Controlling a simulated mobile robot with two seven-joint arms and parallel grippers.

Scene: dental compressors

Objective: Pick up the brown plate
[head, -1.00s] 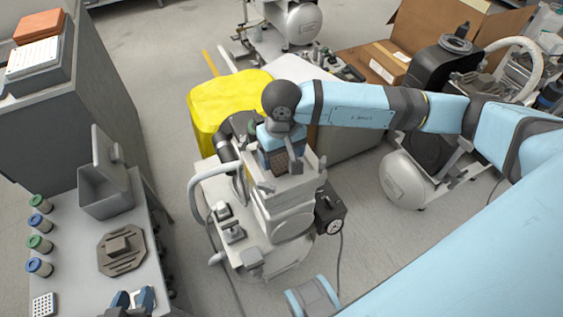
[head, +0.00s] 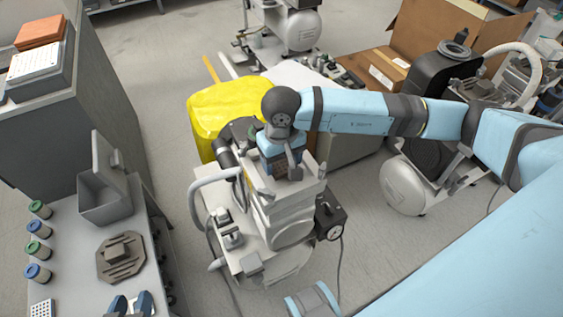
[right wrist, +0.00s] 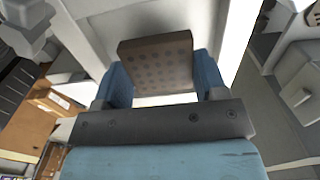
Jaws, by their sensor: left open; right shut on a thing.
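A flat brown plate with rows of round dimples (right wrist: 155,62) sits between the blue fingers of my right gripper (right wrist: 160,85) in the right wrist view. The gripper is shut on it. In the head view my right gripper (head: 284,162) is over the white compressor machine (head: 285,215), and the plate is mostly hidden by the wrist. I cannot tell whether the plate touches the machine. My left gripper (head: 130,304) is open at the bottom edge, just in front of a brown octagonal piece with a raised block (head: 120,258) on the grey bench.
The grey bench (head: 75,245) also holds an open grey bin (head: 105,195) and several capped jars (head: 38,230). A yellow cover (head: 215,112) is behind the machine. Cardboard boxes (head: 385,65) and a tank compressor (head: 405,185) stand right. Floor is clear between bench and machine.

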